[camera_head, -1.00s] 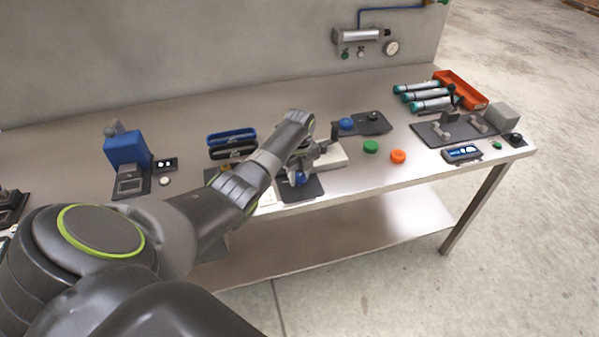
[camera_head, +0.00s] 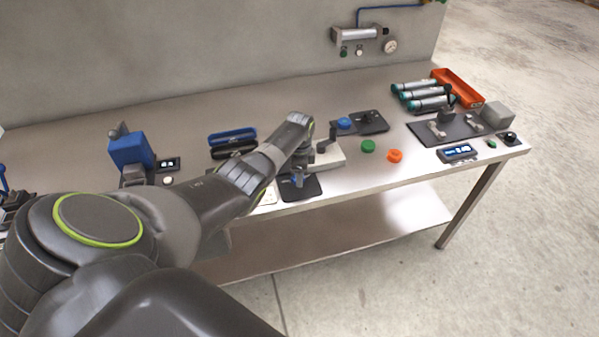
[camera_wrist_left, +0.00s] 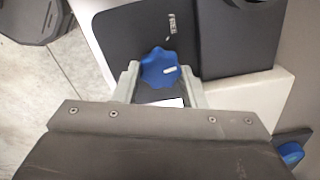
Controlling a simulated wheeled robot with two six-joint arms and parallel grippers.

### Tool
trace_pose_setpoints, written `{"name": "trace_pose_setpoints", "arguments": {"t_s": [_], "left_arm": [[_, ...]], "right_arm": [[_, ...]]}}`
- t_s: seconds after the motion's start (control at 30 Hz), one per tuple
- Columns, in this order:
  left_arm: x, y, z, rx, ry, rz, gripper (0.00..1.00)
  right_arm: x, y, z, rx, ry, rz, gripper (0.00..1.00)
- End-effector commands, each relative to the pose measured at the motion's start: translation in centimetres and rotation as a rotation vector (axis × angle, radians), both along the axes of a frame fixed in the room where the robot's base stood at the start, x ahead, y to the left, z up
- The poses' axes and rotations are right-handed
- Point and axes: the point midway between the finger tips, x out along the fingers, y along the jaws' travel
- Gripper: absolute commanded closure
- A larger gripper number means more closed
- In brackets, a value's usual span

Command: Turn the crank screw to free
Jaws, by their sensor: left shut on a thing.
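The crank screw's blue lobed knob (camera_wrist_left: 158,68) sits over a dark plate (camera_wrist_left: 130,30) in the left wrist view, with a short white mark at its right side. A small label (camera_wrist_left: 172,23) lies on the plate beyond it; I cannot read it. My left gripper (camera_wrist_left: 160,84) is shut on the knob, one finger on each side.
Green (camera_head: 368,146) and orange (camera_head: 395,156) caps lie farther right. A blue block (camera_head: 129,150) stands left. The bench front edge is close.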

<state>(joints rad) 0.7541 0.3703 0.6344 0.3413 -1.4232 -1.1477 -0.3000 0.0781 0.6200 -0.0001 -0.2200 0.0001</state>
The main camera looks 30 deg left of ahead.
Motion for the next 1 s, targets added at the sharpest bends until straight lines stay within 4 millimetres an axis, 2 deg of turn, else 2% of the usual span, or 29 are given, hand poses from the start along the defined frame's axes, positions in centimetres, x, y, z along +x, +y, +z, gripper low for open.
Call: {"name": "trace_pose_setpoints", "arguments": {"t_s": [0.6,1.0], "left_arm": [[0.2,0.2,0.2,0.002,-0.002,0.577,0.85],[0.3,0.4,0.2,0.002,-0.003,0.836,0.85]], "right_arm": [[0.0,-0.3,1.4,-0.003,0.0,0.001,0.64],[0.0,-0.2,1.8,-0.003,0.0,0.001,0.64]]}}
